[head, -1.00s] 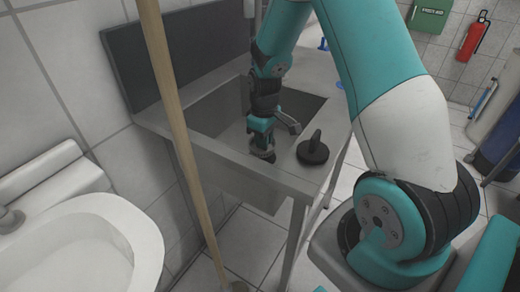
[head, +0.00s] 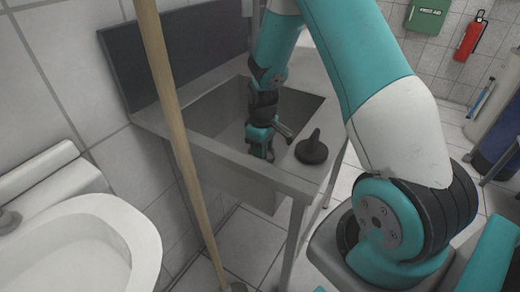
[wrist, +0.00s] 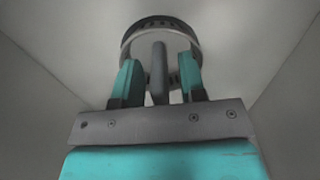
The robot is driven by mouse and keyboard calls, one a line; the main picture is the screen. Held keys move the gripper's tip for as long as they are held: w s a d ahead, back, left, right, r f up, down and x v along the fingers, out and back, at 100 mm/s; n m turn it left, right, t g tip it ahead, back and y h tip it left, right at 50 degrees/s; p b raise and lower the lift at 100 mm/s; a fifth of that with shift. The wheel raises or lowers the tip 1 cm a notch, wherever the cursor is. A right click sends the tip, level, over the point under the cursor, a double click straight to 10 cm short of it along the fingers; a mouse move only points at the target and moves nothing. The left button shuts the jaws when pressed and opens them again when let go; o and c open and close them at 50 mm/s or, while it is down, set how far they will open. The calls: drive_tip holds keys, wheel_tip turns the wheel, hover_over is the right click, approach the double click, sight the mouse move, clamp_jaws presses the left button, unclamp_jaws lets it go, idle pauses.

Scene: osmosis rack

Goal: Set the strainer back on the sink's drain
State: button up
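In the wrist view the strainer (wrist: 160,27) is a round grey metal piece with dark slots and an upright stem (wrist: 160,78). It is low in the sink (head: 205,122). My gripper (wrist: 160,62) is down in the basin, its two teal fingers on either side of the stem with a gap at each side. The fingers also show apart in the head view (head: 262,154). The strainer is hidden there behind the sink's front edge and my gripper. The drain is covered by the strainer or out of sight, so I cannot tell how it sits.
A black plunger-like stopper (head: 311,150) stands on the sink's right front ledge, close to my wrist. A wooden pole (head: 172,110) rises in front of the sink. Basin walls surround my gripper.

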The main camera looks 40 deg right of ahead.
wheel_tip(320, 180, up, 12)
drive_tip(key=shift+r+p, duration=0.1)
drive_tip(key=shift+p, duration=0.4)
drive_tip(key=s+a+r+n+y, duration=0.1)
drive_tip(key=s+a+r, duration=0.25)
drive_tip(key=a, duration=0.25)
drive_tip(key=s+a+r+y, duration=0.1)
drive_tip(key=s+a+r, duration=0.2)
drive_tip(key=a+r, duration=0.3)
drive_tip(key=s+a+r+n+y, duration=0.1)
drive_tip(key=s+a, duration=0.4)
drive_tip(key=s, duration=0.2)
drive_tip(key=s+a+r+n+y, duration=0.1)
drive_tip(key=s+a+r, duration=0.1)
drive_tip(key=s+a, duration=0.4)
drive_tip(key=shift+s+a+r, duration=0.3)
drive_tip(key=shift+s, duration=0.95)
